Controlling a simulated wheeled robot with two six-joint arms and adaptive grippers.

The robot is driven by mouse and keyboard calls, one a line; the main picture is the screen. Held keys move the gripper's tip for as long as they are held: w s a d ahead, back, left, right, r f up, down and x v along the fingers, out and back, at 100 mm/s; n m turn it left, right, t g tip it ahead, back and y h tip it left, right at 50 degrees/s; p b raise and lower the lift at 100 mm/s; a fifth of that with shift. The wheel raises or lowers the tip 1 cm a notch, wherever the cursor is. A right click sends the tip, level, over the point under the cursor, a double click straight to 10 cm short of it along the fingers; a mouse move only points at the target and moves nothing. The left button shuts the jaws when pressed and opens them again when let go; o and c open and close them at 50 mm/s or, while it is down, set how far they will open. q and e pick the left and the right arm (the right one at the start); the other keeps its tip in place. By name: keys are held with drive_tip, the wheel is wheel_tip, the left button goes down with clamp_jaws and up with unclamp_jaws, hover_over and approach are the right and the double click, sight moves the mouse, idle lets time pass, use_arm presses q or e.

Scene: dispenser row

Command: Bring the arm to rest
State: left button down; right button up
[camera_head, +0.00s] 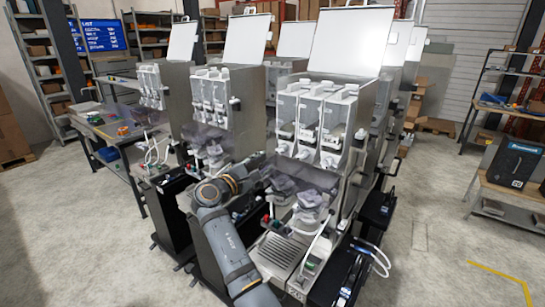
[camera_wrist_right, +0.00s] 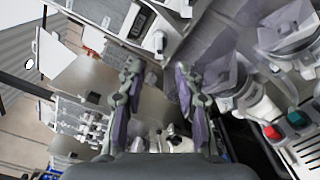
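My right arm (camera_head: 228,245) comes in from the bottom middle of the head view and bends at mid-picture. Its gripper (camera_head: 264,172) is in front of the dispenser row, mostly lost against the machines. In the right wrist view the right gripper (camera_wrist_right: 157,68) has its two fingers well apart. I see nothing held between them; machine parts show in the gap. My left arm and gripper are not in view.
Dispenser machines stand in a row, the nearest (camera_head: 318,110) close beside the right arm. In the wrist view, a red button (camera_wrist_right: 272,132) and grey-purple machine parts (camera_wrist_right: 222,65) are right of the fingers. A workbench (camera_head: 118,128) stands at left. Open floor (camera_head: 90,220) lies front left.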

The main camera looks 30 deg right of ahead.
drive_tip(key=shift+v, duration=1)
